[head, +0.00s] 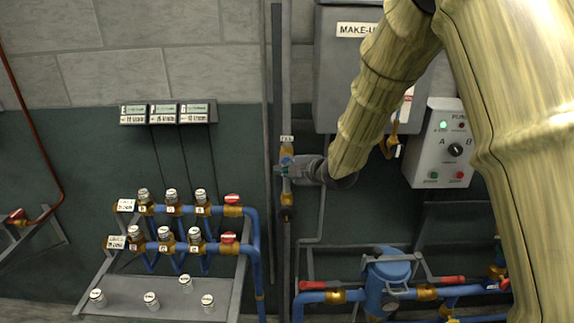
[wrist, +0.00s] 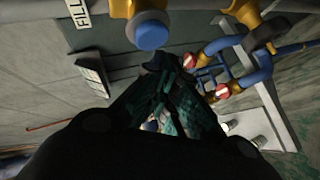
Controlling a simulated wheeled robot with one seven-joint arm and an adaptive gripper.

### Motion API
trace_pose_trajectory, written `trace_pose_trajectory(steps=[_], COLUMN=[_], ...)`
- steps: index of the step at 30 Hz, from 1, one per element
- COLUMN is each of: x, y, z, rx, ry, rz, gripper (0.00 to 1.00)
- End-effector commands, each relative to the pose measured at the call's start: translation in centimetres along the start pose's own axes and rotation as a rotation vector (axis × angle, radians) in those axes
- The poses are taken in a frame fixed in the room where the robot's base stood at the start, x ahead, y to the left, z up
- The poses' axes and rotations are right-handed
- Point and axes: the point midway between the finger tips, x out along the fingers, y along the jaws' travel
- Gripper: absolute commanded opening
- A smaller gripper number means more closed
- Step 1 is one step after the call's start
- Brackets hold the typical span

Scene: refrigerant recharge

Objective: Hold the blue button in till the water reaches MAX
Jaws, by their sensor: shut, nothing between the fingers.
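The blue button (wrist: 152,33) is a round blue cap on a brass fitting near the FILL label (wrist: 75,12) in the wrist view. In the head view, blue shows on the vertical pipe under a small label, just above my gripper (head: 281,170). My gripper is shut and empty, its fingertips at the pipe. In the wrist view my gripper (wrist: 168,62) points just beside the button; I cannot tell whether it touches. The grey MAKE-UP tank (head: 335,75) hangs on the wall, partly behind my arm. Its gauge (head: 407,104) is partly hidden, and no water level is readable.
A control box (head: 440,145) with a knob hangs at right. Blue pipes with valves and red-and-white caps (head: 232,199) stand at left, above a grey shelf (head: 120,285) with loose caps. A blue pump-like body (head: 388,272) and red-handled valves are low at right.

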Motion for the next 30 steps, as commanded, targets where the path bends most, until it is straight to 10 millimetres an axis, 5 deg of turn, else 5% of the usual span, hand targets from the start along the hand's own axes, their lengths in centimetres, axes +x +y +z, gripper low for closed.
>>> trace_pose_trajectory(steps=[30], x=[0.62], y=[0.44], z=[0.37], rx=[0.000], ry=[0.000], rz=[0.000], gripper=[0.00])
